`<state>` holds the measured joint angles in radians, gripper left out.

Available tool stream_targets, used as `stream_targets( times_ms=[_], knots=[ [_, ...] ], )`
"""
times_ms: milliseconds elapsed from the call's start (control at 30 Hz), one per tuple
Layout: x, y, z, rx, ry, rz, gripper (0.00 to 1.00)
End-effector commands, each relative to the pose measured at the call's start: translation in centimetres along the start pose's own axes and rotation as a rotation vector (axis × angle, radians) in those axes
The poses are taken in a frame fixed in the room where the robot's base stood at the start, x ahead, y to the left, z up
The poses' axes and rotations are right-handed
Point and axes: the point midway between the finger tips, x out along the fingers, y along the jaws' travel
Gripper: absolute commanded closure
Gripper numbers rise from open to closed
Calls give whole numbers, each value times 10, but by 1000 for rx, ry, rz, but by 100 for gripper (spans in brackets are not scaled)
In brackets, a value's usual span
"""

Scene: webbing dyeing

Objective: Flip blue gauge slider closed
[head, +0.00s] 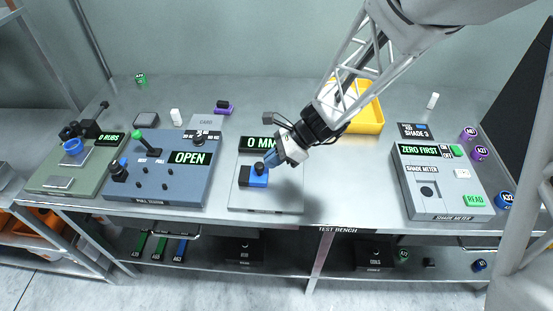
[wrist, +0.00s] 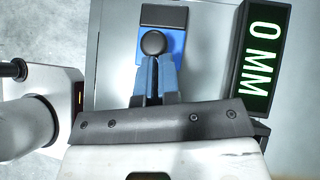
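The blue gauge slider (head: 258,177) sits on a light grey gauge plate (head: 286,191) in the middle of the bench, with a dark block beside it and a round black knob (head: 259,167) on top. In the wrist view the blue slider (wrist: 176,45) lies under the black knob (wrist: 153,43). My gripper (head: 270,158) reaches down from the upper right to the knob. In the wrist view its blue fingers (wrist: 155,78) are close together just below the knob. Whether they touch or pinch the knob's stem is hidden. The gauge display (wrist: 262,55) reads "0 MM".
A blue-grey panel (head: 146,189) reading "OPEN" stands close on the left. A shade meter (head: 445,203) stands on the right, and a yellow tray (head: 368,118) is behind my arm. The bench is clear between the gauge and the meter.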

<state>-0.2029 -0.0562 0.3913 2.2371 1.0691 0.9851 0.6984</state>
Motion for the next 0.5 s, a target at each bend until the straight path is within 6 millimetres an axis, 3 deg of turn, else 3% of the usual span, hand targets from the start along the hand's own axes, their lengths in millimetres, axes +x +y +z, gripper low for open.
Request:
stream_targets(
  times_ms=[500],
  knots=[
    [0, 3, -3, 2, -4, 8, 100]
  ],
)
